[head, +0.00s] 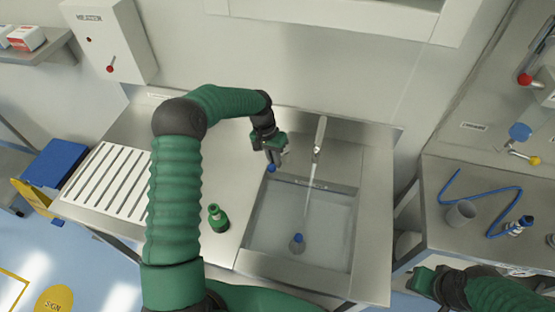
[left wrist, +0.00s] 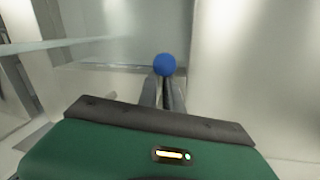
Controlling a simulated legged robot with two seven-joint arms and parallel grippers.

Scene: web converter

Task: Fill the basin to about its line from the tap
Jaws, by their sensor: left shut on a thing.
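The steel basin (head: 249,217) holds water (head: 325,222), and a thin stream runs down into it from the tap (head: 319,137). A dark line (head: 318,186) crosses the basin's back wall near the water's edge; I cannot tell the exact level against it. My left gripper (head: 271,161) is at the basin's back left corner, shut on a round blue knob (head: 271,169). In the left wrist view the blue knob (left wrist: 165,64) sits at the fingertips. My right gripper (head: 424,281) is low at the right, its fingers unclear.
A small grey-blue object (head: 297,243) is in the basin. A green bottle (head: 217,218) stands on the counter left of it, near the ribbed drainboard (head: 110,180). A right-hand bench carries a grey cup (head: 460,214), blue tubing (head: 475,180) and a small bottle (head: 520,226).

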